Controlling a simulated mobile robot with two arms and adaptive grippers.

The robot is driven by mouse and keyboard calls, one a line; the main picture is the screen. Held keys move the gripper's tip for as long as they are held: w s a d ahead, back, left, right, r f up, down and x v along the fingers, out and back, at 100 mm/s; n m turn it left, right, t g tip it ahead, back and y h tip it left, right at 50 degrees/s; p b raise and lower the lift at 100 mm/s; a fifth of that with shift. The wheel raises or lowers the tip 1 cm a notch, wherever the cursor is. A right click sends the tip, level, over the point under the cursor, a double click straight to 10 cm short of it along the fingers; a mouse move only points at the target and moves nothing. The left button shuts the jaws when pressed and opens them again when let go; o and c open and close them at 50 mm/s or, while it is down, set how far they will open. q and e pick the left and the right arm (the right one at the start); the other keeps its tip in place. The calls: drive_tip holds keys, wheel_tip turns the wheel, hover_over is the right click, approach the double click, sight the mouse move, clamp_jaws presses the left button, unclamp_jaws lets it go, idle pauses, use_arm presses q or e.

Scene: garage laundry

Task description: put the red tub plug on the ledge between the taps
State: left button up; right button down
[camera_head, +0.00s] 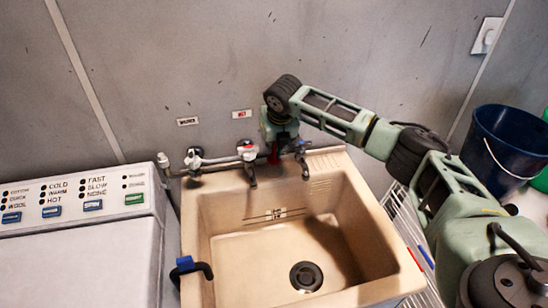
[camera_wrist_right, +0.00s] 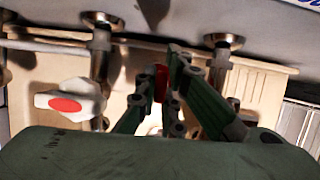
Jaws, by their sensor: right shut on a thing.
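The red tub plug (camera_head: 273,158) shows as a small red patch below my right gripper (camera_head: 279,148), at the back of the sink. In the right wrist view, my right gripper (camera_wrist_right: 170,75) is shut on the red plug (camera_wrist_right: 157,86), which is mostly hidden by the fingers. The taps (camera_head: 247,151) are along the wall pipe behind the sink. The gripper is between a white-handled tap on the left and a dark tap (camera_head: 302,148) on the right. The back ledge (camera_head: 325,157) is partly hidden by my arm. I cannot tell whether the plug touches it. My left gripper is out of view.
The beige sink (camera_head: 240,255) is empty, with a dark drain (camera_head: 306,276). A washing machine (camera_head: 80,245) stands left. A dark blue bucket (camera_head: 505,140) is at the right, beyond my arm.

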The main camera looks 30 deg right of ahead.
sight(274, 157)
wheel_tip(274, 157, down, 4)
drive_tip(key=shift+r+p, duration=0.1)
drive_tip(key=shift+p, duration=0.4)
drive_tip(key=shift+f, duration=0.45)
drive_tip(key=shift+f, duration=0.1)
drive_tip(key=c, duration=1.9)
unclamp_jaws()
drive_tip(key=b+v, duration=0.2)
drive_tip(key=v, duration=1)
